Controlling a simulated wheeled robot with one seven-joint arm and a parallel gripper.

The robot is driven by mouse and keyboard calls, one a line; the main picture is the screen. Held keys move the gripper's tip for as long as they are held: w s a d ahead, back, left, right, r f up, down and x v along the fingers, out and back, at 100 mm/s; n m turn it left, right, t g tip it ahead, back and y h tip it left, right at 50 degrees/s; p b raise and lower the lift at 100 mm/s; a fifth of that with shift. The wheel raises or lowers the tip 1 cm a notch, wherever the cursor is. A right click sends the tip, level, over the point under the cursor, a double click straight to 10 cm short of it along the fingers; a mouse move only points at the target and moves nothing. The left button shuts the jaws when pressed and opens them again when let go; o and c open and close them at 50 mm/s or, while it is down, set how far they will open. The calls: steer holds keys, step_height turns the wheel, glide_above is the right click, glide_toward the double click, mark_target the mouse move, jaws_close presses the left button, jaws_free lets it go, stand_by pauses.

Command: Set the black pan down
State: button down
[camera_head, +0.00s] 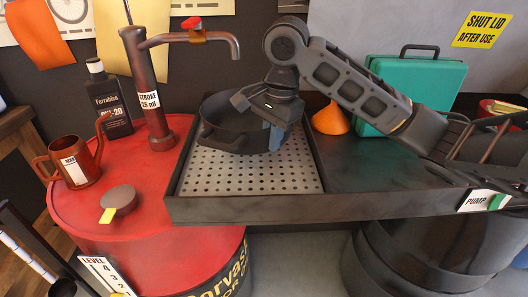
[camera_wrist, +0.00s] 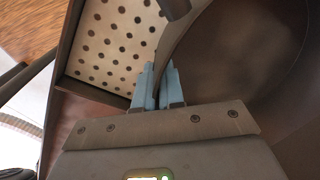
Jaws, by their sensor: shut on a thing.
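The black pan (camera_head: 222,137) is a round, dark, shallow vessel over the perforated light plate (camera_head: 250,174) in the tray. My gripper (camera_head: 273,136) is at the pan's right side, its blue fingers shut on the pan's wall. In the wrist view the fingers (camera_wrist: 158,86) pinch the curved rim, and the pan's dark inside (camera_wrist: 235,60) fills the right side. The pan looks roughly level. I cannot tell whether its bottom touches the plate. My gripper and wrist hide part of its right side.
A rusty hand pump (camera_head: 150,90) stands left of the tray on a red drum (camera_head: 130,215). A copper jug (camera_head: 75,162) and dark bottle (camera_head: 110,103) are further left. An orange funnel (camera_head: 330,119) and teal case (camera_head: 415,85) stand behind. The tray's right part (camera_head: 375,160) looks clear.

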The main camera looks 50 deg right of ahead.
mark_target(270, 169)
steer(key=shift+f, duration=2.65)
steer(key=shift+f, duration=0.1)
steer(key=c, duration=1.2)
jaws_free()
steer(key=shift+c, duration=0.2)
step_height(270, 169, up, 12)
steer(key=s+p, duration=0.1)
steer(key=shift+s, duration=0.3)
steer(key=shift+a, duration=0.15)
